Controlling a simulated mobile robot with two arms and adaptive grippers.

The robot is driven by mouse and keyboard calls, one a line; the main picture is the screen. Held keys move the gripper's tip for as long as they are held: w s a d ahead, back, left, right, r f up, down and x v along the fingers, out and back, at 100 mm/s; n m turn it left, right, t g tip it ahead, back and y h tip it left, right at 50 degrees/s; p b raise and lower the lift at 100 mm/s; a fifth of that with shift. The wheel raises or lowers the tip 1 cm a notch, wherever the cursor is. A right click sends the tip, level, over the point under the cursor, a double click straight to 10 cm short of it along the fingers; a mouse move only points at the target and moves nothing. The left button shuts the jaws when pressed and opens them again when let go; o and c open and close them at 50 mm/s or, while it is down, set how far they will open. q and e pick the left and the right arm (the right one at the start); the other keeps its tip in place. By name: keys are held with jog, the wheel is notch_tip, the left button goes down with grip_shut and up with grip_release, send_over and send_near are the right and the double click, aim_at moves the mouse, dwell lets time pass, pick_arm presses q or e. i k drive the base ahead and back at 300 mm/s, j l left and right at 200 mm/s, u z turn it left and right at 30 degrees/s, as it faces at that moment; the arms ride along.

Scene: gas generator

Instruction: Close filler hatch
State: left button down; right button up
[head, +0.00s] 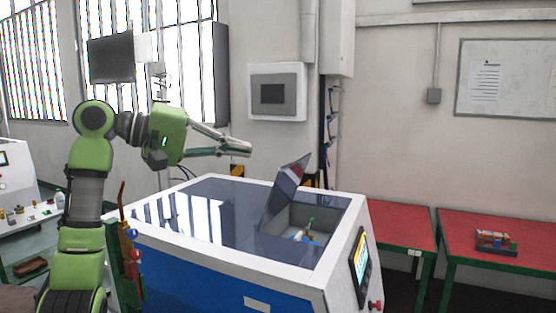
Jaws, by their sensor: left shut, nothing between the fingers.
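The filler hatch (287,188) is a dark glossy lid on top of the gas generator (185,215), a white and blue machine with a dark top. The hatch stands raised and tilted, showing its open compartment (303,225). My left gripper (248,149) is shut and empty. It points right, above the machine top, up and to the left of the hatch and apart from it. My right gripper is not in view.
A screen panel (362,265) and a red knob (376,305) are on the machine's right side. Red tables (500,232) stand at the right. A grey monitor box (277,92) is on the wall behind. The air above the machine top is mostly clear.

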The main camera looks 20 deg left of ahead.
aim_at(287, 180)
jog(key=i+j, duration=0.95)
jog(key=i, duration=0.25)
